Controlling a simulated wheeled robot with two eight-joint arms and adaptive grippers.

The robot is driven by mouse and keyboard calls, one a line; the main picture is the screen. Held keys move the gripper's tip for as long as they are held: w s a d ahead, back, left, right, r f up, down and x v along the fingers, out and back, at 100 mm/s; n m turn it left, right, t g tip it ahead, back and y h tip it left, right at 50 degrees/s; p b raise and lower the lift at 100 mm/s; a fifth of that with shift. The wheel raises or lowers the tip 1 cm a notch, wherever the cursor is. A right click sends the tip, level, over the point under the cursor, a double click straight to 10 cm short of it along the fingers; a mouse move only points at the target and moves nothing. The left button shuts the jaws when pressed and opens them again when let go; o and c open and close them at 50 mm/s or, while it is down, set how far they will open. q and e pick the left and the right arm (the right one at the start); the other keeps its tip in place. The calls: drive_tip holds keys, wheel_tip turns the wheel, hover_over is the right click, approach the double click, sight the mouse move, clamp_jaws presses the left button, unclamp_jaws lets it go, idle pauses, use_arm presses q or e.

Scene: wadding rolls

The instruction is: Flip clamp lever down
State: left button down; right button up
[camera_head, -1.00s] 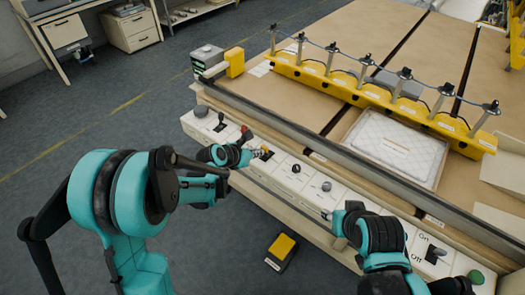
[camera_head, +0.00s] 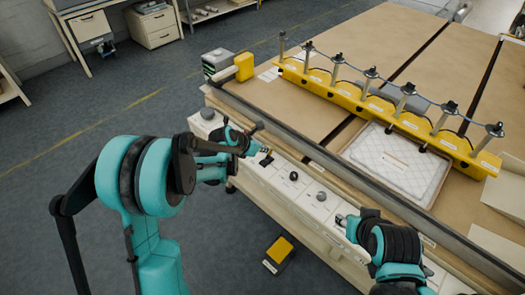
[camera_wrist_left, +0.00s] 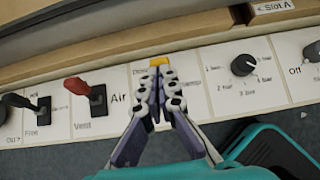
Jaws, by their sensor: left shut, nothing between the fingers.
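The clamp lever shows in the left wrist view only as a yellow-orange tip (camera_wrist_left: 160,62) just beyond my left fingertips. The rest of it is hidden behind the fingers, so its tilt cannot be told. My left gripper (camera_wrist_left: 159,74) is shut and empty, over the middle of the partly covered clamp label plate. In the head view my left gripper (camera_head: 262,153) is low over the white control panel (camera_head: 266,193), beside a dark slot. Whether it touches the lever cannot be told. My right gripper (camera_head: 341,219) is by the panel further right; its fingers are too small to judge.
Left of the clamp plate are a red Vent/Air lever (camera_wrist_left: 76,86) and a black lever (camera_wrist_left: 31,104). Right of it is a black pressure knob (camera_wrist_left: 243,65). A yellow bar (camera_head: 372,104) with several posts stands on the table. A yellow pedal (camera_head: 279,250) lies on the floor.

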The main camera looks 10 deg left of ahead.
use_arm(q)
drive_tip(key=shift+w+d, duration=0.1)
drive_tip(key=shift+w, duration=0.1)
idle(0.5)
drive_tip(key=shift+r, duration=0.1)
drive_tip(key=shift+s+a+r, duration=0.15)
drive_tip(key=shift+s+a, duration=0.2)
drive_tip(key=shift+a, duration=0.1)
drive_tip(key=w+d+r+p+v, duration=0.1)
drive_tip(key=p+v, duration=0.3)
drive_tip(key=v, duration=0.8)
drive_tip(key=shift+r, duration=0.15)
use_arm(e)
drive_tip(key=v, duration=0.3)
drive_tip(key=w+v, duration=0.1)
drive_tip(key=shift+s+r, duration=0.25)
drive_tip(key=shift+r, duration=0.4)
